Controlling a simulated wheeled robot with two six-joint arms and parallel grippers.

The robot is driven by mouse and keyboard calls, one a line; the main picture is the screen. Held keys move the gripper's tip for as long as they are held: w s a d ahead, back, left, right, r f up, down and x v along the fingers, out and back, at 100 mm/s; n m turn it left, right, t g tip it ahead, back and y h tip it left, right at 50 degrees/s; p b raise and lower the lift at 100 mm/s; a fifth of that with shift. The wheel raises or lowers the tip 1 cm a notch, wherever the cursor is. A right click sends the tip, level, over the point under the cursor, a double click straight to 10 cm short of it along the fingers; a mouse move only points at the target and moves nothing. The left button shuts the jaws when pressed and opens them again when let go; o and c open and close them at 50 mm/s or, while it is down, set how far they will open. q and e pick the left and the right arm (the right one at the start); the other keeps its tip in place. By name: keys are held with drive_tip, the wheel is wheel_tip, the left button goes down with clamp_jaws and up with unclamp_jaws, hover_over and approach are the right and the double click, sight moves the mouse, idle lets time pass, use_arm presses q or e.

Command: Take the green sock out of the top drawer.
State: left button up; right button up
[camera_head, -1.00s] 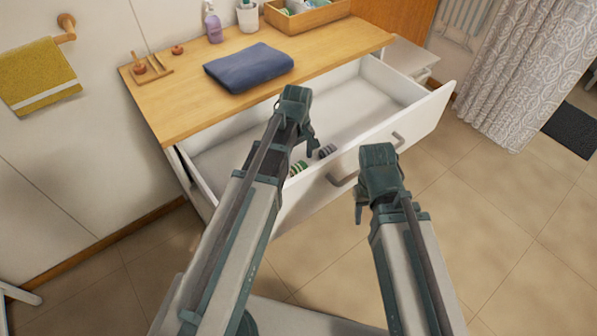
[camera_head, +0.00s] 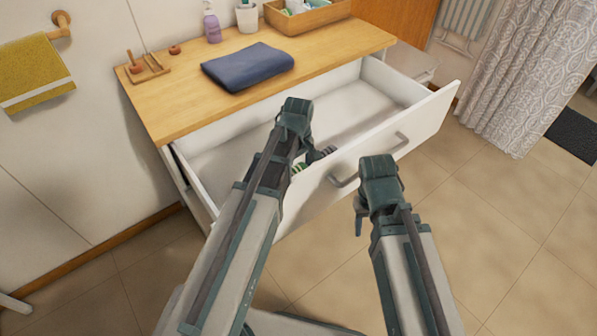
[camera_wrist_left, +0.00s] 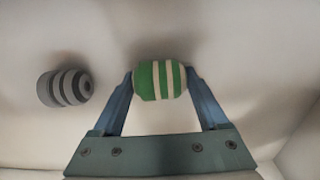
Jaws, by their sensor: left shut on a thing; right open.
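The green sock, rolled up with pale stripes, sits between the fingertips of my left gripper (camera_wrist_left: 160,84) in the left wrist view; the green sock (camera_wrist_left: 147,81) touches both fingers, which are shut on it. In the head view only a bit of the green sock (camera_head: 298,168) shows beside my left gripper (camera_head: 310,158), which is down inside the open top drawer (camera_head: 222,160). My right gripper (camera_head: 360,215) is open and empty, in front of the drawer and outside it.
A grey striped sock (camera_wrist_left: 66,87) lies in the drawer, left of the green one in the left wrist view. The drawer's front panel (camera_head: 425,118) stands close in front of my left gripper. A folded blue towel (camera_head: 248,67) lies on the wooden top (camera_head: 180,105).

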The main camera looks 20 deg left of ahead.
sight(298, 167)
use_arm(q)
drive_tip(key=shift+c, duration=1.2)
drive_tip(key=shift+r, duration=0.15)
wheel_tip(298, 167, up, 10)
drive_tip(key=p, duration=1)
